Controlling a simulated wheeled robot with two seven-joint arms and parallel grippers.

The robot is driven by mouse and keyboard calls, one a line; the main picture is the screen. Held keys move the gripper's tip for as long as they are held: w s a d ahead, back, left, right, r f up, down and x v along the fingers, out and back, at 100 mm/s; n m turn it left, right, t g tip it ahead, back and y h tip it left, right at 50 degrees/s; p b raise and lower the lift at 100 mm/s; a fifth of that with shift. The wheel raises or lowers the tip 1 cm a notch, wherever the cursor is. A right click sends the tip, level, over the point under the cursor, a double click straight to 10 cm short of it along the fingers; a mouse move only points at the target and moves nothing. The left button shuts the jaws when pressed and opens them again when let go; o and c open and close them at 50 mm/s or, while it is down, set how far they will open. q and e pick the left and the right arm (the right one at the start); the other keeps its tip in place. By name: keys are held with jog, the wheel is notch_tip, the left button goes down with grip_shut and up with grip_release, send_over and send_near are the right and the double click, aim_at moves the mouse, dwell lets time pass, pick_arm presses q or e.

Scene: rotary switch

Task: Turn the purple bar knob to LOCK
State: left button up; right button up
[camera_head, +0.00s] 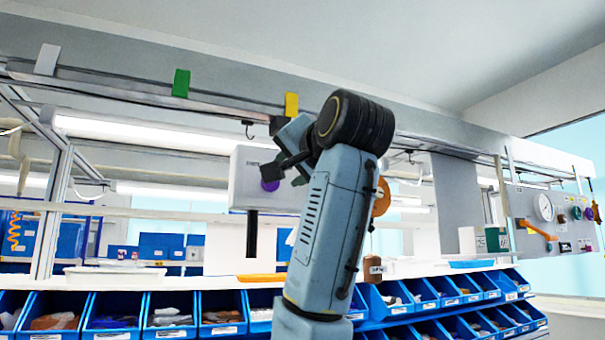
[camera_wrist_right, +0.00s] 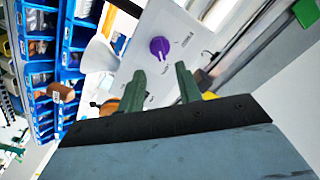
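The purple bar knob (camera_wrist_right: 159,48) sits on a pale grey panel (camera_wrist_right: 182,20) in the right wrist view. Its bar looks slanted, and the small dark labels around it are too small to read. In the head view the knob (camera_head: 270,184) shows on the front of a pale box (camera_head: 240,165), partly behind my right gripper. My right gripper (camera_head: 288,172) is close to the knob. In the wrist view its two green fingers (camera_wrist_right: 161,69) are spread, with the knob just beyond the tips and nothing between them. My left gripper is not in view.
Blue bins (camera_head: 170,312) with small parts line the bench front. A brown tag (camera_head: 373,268) hangs below an orange disc (camera_head: 381,198) right of the box. A panel with a gauge (camera_head: 544,207) stands far right. A rail with coloured tabs (camera_head: 181,83) runs above.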

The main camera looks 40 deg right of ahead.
jog(key=b+v, duration=0.1)
jog(key=v, duration=0.4)
dwell(0.4)
